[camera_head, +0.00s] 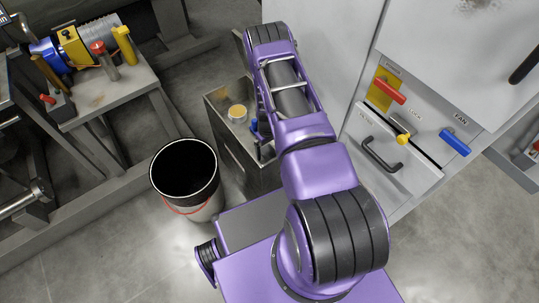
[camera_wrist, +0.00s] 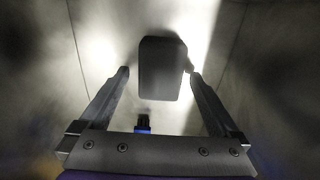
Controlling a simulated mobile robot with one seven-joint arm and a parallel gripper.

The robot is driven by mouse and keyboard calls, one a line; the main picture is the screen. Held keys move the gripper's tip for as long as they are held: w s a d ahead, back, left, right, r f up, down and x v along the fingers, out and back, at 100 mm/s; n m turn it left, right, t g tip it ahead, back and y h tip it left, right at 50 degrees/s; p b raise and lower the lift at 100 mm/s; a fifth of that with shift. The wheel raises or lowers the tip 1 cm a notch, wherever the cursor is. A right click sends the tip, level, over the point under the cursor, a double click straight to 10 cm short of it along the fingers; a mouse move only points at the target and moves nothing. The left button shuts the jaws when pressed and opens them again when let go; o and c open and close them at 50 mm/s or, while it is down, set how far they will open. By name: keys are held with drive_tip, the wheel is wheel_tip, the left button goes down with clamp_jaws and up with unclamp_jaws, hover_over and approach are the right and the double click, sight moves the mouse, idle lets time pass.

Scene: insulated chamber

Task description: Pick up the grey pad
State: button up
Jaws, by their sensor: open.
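The grey pad (camera_wrist: 162,66) shows in the wrist view as a dark rounded rectangle against a lit pale surface, just beyond and between my fingertips. My gripper (camera_wrist: 158,74) is open, one finger on each side of the pad's lower part. The right fingertip appears very near the pad's right edge; I cannot tell whether it touches. The left fingertip stands a little apart from it. In the head view my arm covers the gripper and the pad.
A small blue and black object (camera_wrist: 143,124) shows below the pad. In the head view an open-topped metal box (camera_head: 222,97) holds a yellowish round item (camera_head: 237,114). A black bucket (camera_head: 185,172) stands left of it. A white cabinet (camera_head: 320,60) with handles rises at the right.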

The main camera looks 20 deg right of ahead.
sight(268, 150)
drive_tip(key=c, duration=1.4)
wheel_tip(268, 150, up, 10)
drive_tip(key=shift+p, duration=0.9)
drive_tip(key=shift+c, duration=0.2)
